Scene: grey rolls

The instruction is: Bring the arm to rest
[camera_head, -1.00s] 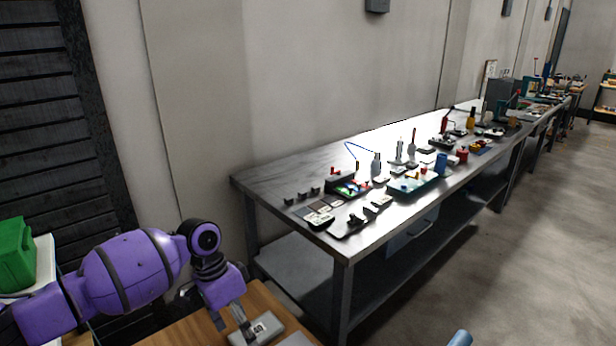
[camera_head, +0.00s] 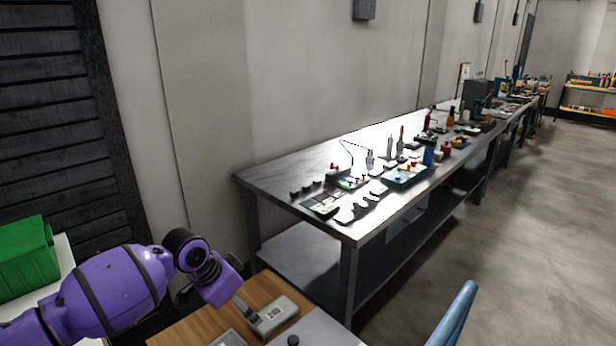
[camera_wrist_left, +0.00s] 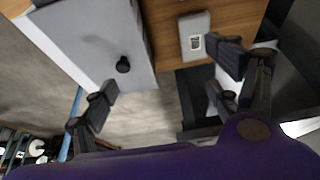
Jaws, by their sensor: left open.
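My left arm is purple and comes in from the left in the head view. My left gripper (camera_head: 244,308) is low over the wooden table, close to a grey box with a white label (camera_head: 272,316). Whether it touches the box is hard to tell in this view. In the left wrist view my left gripper (camera_wrist_left: 162,82) has its fingers wide apart with nothing between them. The grey box (camera_wrist_left: 196,36) lies beyond the right-hand finger, on the wood. My right gripper is not in view.
The wooden table (camera_head: 185,333) carries a grey panel with a black knob (camera_wrist_left: 123,65). A green bin (camera_head: 27,258) stands at the left. A long metal workbench (camera_head: 285,165) with many small items runs along the wall. A blue bar (camera_head: 455,315) rises at the lower right.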

